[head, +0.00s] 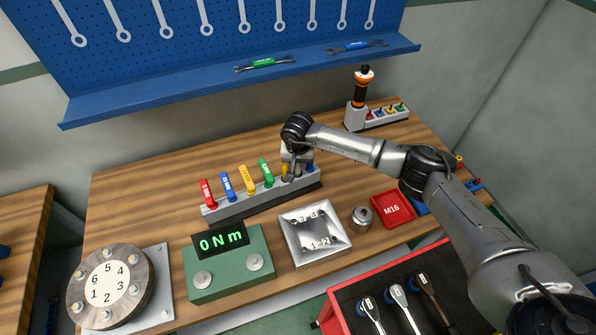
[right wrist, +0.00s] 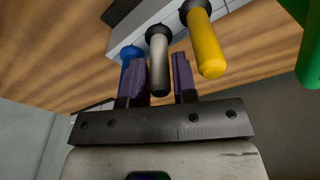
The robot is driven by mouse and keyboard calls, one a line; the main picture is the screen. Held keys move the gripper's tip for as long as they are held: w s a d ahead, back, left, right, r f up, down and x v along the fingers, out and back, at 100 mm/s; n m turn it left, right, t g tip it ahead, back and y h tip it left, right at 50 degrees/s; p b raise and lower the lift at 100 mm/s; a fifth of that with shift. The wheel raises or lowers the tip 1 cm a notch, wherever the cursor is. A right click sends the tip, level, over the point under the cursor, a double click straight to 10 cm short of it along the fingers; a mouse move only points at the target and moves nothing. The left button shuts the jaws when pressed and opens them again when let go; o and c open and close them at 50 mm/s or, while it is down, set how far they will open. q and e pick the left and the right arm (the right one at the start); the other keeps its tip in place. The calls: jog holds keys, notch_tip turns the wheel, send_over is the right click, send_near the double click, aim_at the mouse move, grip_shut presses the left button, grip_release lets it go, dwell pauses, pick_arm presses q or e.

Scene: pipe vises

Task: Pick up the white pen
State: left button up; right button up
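A rack (head: 262,197) on the bench holds a row of coloured upright pens. The white pen (right wrist: 158,62), greyish with a dark collar, stands in it between a blue pen (right wrist: 130,54) and a yellow pen (right wrist: 207,45) in the right wrist view. My right gripper (head: 292,172) is at the right end of the rack in the head view and largely hides that pen. In the right wrist view its two purple fingers (right wrist: 159,75) are on either side of the white pen, apart, with small gaps. My left gripper is not in view.
In front of the rack are a green torque meter (head: 229,277), a metal tray (head: 316,258), a steel weight (head: 361,217) and a red M16 tray (head: 392,209). A numbered flange (head: 108,286) stands at left. A blue tool shelf (head: 200,94) overhangs the back.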

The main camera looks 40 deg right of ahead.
jog(key=shift+d+f, duration=0.1)
jog(key=shift+f, duration=0.4)
jog(key=c, duration=0.4)
notch_tip(320, 180, up, 10)
jog(key=shift+r, duration=0.1)
dwell(0.4)
